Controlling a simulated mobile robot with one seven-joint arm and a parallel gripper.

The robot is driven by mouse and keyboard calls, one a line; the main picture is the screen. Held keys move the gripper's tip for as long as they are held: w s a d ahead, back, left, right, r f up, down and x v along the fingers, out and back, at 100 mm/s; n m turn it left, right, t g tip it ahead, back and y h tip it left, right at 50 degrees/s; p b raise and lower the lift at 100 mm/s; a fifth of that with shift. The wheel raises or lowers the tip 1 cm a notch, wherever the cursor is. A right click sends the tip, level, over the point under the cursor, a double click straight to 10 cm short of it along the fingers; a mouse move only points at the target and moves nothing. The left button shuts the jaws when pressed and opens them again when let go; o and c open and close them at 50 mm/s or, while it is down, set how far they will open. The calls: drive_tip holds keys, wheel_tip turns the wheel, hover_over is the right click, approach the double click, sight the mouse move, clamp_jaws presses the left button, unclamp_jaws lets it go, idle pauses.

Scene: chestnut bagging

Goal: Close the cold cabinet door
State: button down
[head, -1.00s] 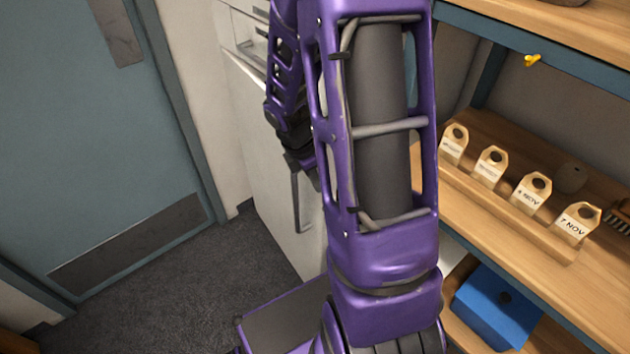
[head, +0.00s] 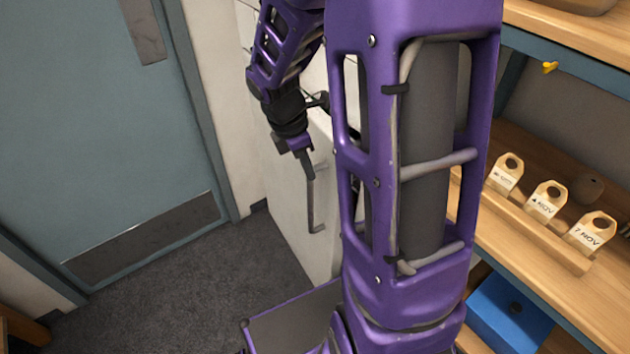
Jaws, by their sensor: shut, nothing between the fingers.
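The white cold cabinet door (head: 290,190) stands in the middle of the head view, partly hidden behind my arm. A grey vertical bar handle (head: 312,212) is on its face. My arm hides the door's right part, and I cannot tell whether the door is flush with the cabinet or ajar. My gripper (head: 307,168) is shut and empty, pointing down at the upper end of the handle. It overlaps the handle in the picture; I cannot tell whether they touch.
A blue-grey door (head: 90,130) is at the left. Wooden shelves (head: 535,275) at the right hold several dated tags, with a blue box (head: 510,312) below. A yellow hook (head: 549,67) is on the shelf frame. Dark carpet (head: 190,290) is clear at the lower left.

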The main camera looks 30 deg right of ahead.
drive_tip(key=w+a+f+g+h+b, duration=0.1)
drive_tip(key=w+a+f+h+b, duration=0.2)
drive_tip(key=a+f, duration=0.4)
drive_tip(key=w+a+f+h, duration=0.3)
drive_tip(key=w+a+f, duration=0.15)
drive_tip(key=f, duration=0.45)
drive_tip(key=d+r+b+x, duration=0.1)
drive_tip(key=d+r+x, duration=0.1)
drive_tip(key=x, duration=1)
drive_tip(key=shift+s+f+m, duration=0.2)
drive_tip(key=shift+s+m, duration=0.2)
drive_tip(key=shift+d, duration=0.15)
